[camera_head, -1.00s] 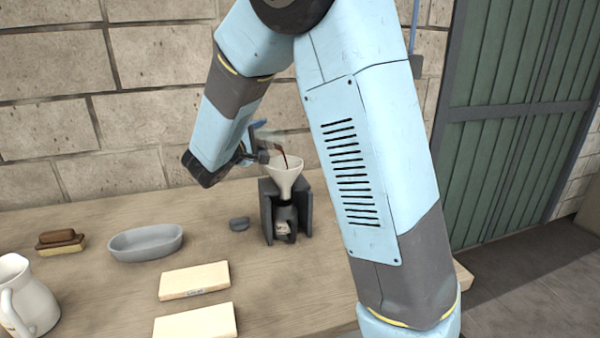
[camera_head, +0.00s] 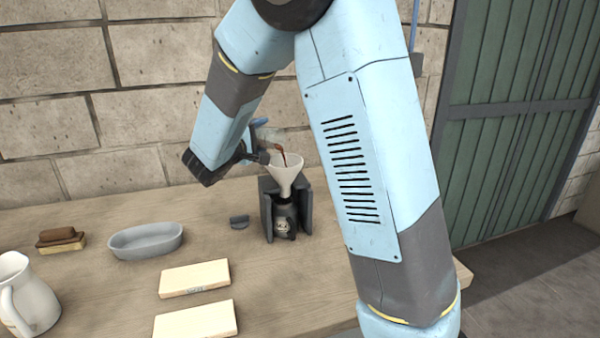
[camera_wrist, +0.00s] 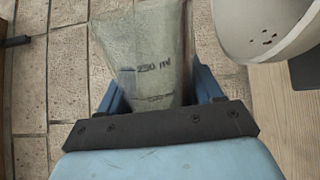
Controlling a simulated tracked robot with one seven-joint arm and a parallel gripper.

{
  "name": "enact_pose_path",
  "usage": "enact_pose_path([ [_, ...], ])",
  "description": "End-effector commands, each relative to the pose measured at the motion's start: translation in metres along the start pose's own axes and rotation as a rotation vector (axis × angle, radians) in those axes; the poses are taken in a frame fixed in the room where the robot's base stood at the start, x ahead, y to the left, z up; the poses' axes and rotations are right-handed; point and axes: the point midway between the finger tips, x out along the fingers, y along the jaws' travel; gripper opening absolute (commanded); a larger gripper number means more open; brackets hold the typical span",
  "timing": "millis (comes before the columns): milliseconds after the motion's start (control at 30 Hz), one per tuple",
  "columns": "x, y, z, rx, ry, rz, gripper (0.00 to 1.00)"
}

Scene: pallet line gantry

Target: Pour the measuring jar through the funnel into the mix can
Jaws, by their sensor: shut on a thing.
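My gripper (camera_wrist: 160,100) is shut on the measuring jar (camera_wrist: 155,60), a clear vessel with a "250 ml" mark in the wrist view. In the head view the jar (camera_head: 268,140) is tilted above the funnel, partly hidden by my gripper. A thin dark reddish-brown stream (camera_head: 284,157) runs from its lip down into the funnel. The white funnel (camera_head: 286,176) stands upright in the mix can (camera_head: 284,220), a dark can with a label, held between grey blocks. The funnel's rim (camera_wrist: 262,45) also shows at the upper right of the wrist view, with dark specks inside.
A grey holder (camera_head: 266,208) surrounds the can. A small grey piece (camera_head: 239,221) lies left of it. A grey oval dish (camera_head: 146,241), a brown-topped brush or block (camera_head: 60,240), two pale boards (camera_head: 194,279) and a white jug (camera_head: 27,298) stand on the wooden table.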

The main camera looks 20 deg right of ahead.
Motion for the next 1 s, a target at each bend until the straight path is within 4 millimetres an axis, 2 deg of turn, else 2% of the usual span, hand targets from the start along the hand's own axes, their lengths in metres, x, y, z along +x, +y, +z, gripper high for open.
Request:
enact_pose_path([
  [1000,0.0002,0.0010,0.0021,0.067,0.000,0.000,0.26],
])
